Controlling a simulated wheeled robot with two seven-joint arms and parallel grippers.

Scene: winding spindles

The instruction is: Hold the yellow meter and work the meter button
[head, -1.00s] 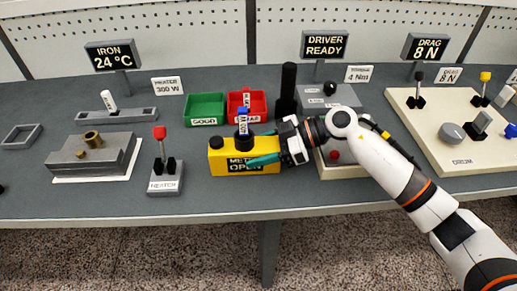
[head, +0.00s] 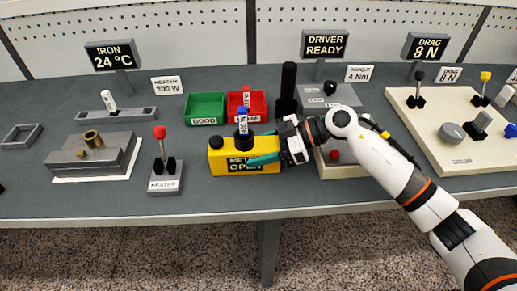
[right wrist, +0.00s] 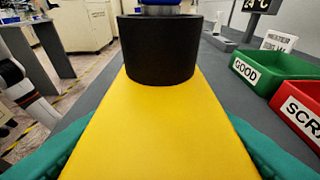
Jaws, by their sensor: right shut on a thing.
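In the right wrist view, the meter's yellow top (right wrist: 160,130) lies between the fingers. I cannot tell which part is the button. My left gripper is not in view.
Green (head: 204,108) and red (head: 258,103) bins stand behind the meter. A black post (head: 288,90) stands behind my right gripper. The red-tipped heater switch (head: 164,180) is to the left. A beige panel (head: 455,150) with controls is on the right. The bench front edge is clear.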

